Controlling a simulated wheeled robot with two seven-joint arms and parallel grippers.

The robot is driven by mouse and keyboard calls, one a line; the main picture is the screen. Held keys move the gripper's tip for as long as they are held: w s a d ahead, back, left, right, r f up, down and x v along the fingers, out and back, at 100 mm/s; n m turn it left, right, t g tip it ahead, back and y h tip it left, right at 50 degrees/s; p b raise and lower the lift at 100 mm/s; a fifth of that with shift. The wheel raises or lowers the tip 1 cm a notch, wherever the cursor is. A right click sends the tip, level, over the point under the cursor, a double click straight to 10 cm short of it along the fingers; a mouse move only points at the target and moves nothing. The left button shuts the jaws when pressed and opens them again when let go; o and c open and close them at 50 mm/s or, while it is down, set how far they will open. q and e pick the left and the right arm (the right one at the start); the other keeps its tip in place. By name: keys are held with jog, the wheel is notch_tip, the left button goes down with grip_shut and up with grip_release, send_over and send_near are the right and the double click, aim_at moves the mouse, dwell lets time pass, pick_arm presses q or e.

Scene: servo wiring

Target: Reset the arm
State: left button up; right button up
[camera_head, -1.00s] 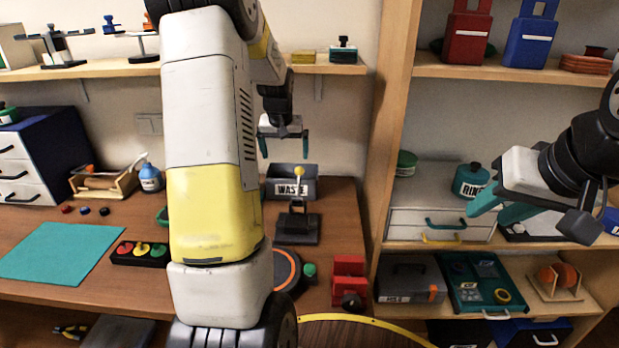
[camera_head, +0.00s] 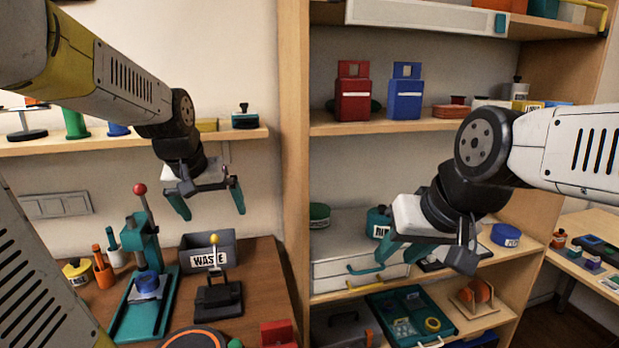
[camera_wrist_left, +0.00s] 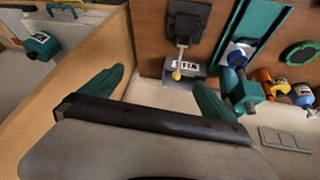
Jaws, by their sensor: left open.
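My left gripper (camera_head: 210,204) hangs in the air at the left of the head view, above the wooden bench and below the wall shelf. Its two teal fingers are spread apart with nothing between them. They also show in the left wrist view (camera_wrist_left: 155,95), spread and empty. My right gripper (camera_head: 408,258) is at the right of the head view, in front of the shelf unit's middle level. Its teal fingers are partly visible and partly overlap the dark gripper body, so its opening is unclear. I see no object clearly held in it.
Below my left gripper stand a grey WASTE bin (camera_head: 228,251), a black lever device (camera_head: 219,298) and a teal press with a red knob (camera_head: 147,275). The shelf unit (camera_head: 293,130) holds red (camera_head: 353,91) and blue (camera_head: 405,92) containers. Air around the left gripper looks clear.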

pick_arm(q)
jog(key=s+d+m, duration=0.1)
jog(key=s+d, duration=0.2)
jog(key=s, duration=0.5)
jog(key=s+d+h, duration=0.1)
jog(key=s+d, duration=0.2)
jog(key=s, duration=0.5)
jog(key=shift+d+r+m+t+h, duration=0.15)
jog(key=shift+d+m+t+h, duration=0.15)
jog(key=shift+d+m, duration=0.1)
